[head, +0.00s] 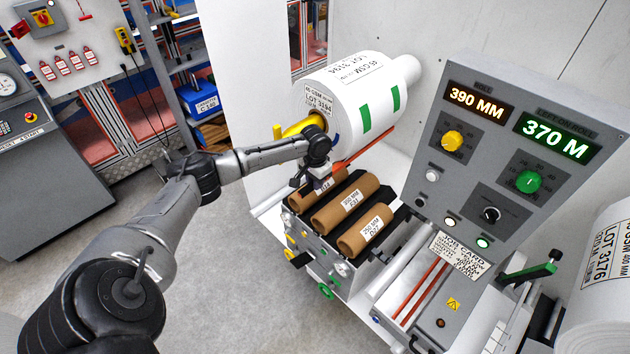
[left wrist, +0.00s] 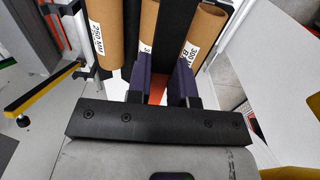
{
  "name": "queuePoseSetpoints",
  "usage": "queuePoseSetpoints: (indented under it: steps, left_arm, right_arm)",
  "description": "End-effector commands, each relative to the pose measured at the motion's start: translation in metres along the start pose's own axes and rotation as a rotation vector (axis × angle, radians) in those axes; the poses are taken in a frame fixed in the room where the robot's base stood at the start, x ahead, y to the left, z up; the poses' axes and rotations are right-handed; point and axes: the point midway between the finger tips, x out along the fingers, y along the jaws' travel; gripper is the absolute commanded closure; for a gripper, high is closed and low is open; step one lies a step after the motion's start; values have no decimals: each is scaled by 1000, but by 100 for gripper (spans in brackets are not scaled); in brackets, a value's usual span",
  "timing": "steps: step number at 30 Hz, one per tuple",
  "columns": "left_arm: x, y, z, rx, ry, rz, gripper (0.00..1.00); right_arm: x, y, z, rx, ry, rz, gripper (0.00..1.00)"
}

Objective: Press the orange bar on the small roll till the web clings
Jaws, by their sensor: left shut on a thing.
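A white roll marked LOT 3194 (head: 343,92) lies at the upper middle of the head view, with two green strips on its side. A slim orange-red bar (head: 366,149) runs along the roll's lower right edge; I cannot tell whether they touch. My left gripper (head: 316,172) is at the bar's near end, just below the roll's labelled end. In the left wrist view orange (left wrist: 157,90) shows between its two dark purple fingers, which are shut on it. A second white roll, LOT 3176 (head: 604,262), is cut off at right. My right gripper is out of view.
Several brown cores (head: 338,211) lie in a rack just below my left gripper. A grey panel (head: 490,150) reads 390 MM and 370 M. A yellow part (head: 298,128) sticks out of the roll's core. Open floor (head: 225,290) lies left of the rack.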

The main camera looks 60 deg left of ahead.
Motion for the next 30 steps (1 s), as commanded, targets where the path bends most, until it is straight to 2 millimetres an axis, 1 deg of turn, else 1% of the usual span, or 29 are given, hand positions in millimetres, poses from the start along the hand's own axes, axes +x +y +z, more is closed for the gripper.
queuePoseSetpoints:
  steps: [13, 30]
  left_arm:
    - [11, 13, 0, 3, 0, 2, 100]
    - [26, 26, 0, 1, 0, 2, 100]
  right_arm:
    - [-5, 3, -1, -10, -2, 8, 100]
    - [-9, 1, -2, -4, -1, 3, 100]
